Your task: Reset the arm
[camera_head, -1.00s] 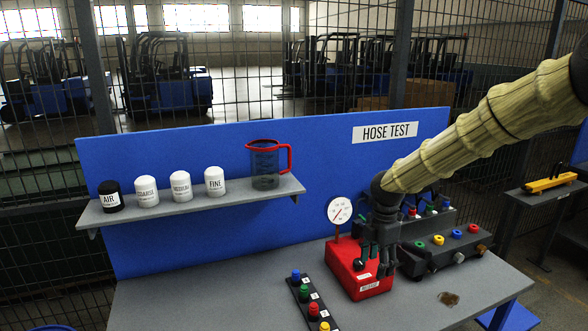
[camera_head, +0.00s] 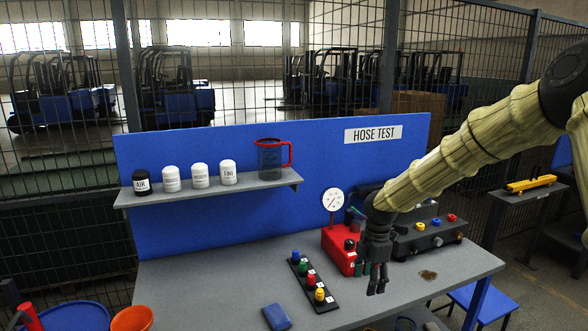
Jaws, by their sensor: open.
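My gripper (camera_head: 377,283) hangs downward at the end of my sleeved arm. It is open and empty, above the grey bench (camera_head: 215,270), in front of the red box (camera_head: 340,248). The round white gauge (camera_head: 333,200) stands on the red box. My gripper and wrist hide the right part of the box and some of the dark block (camera_head: 428,238) with coloured knobs behind it.
A black strip with coloured plugs (camera_head: 310,280) and a blue pad (camera_head: 276,316) lie left of my gripper. A shelf (camera_head: 210,190) holds several canisters and a jug (camera_head: 270,158). A blue basin (camera_head: 75,317) and an orange bucket (camera_head: 132,319) stand lower left.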

